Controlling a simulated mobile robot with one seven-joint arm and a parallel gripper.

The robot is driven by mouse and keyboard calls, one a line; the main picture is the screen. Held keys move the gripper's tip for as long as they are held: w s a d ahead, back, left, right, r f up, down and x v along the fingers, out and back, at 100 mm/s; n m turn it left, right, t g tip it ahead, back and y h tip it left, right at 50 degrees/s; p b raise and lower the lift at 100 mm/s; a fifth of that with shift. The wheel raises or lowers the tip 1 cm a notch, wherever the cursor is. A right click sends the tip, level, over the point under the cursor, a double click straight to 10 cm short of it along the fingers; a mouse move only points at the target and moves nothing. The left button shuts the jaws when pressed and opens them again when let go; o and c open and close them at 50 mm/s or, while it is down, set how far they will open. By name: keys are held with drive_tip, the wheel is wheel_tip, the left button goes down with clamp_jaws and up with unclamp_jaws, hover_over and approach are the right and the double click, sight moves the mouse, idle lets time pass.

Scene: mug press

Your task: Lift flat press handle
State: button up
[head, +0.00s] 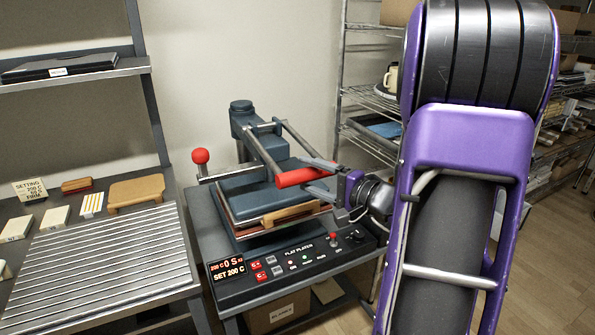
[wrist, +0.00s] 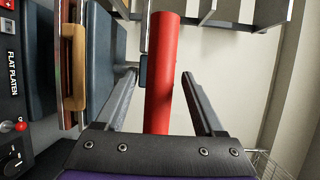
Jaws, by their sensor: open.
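The flat press (head: 262,185) stands on a grey stand in the middle of the head view. Its handle is a red bar (head: 300,177) at the front end of two metal arms, above the wooden grip (head: 290,213) of the platen. In the wrist view the red handle (wrist: 160,75) runs lengthwise between the fingers. My gripper (head: 326,178) is open, with its fingers pointing left on either side of the handle's right part. In the wrist view the fingers (wrist: 158,85) show a gap to the handle on both sides.
A control panel (head: 295,262) with a red lever fronts the press. A red ball knob (head: 200,156) stands at its left. A slatted workbench (head: 100,260) with small blocks is at left. Wire shelves (head: 370,100) with a mug stand behind, at right.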

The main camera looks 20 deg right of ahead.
drive_tip(key=shift+x, duration=2)
clamp_jaws()
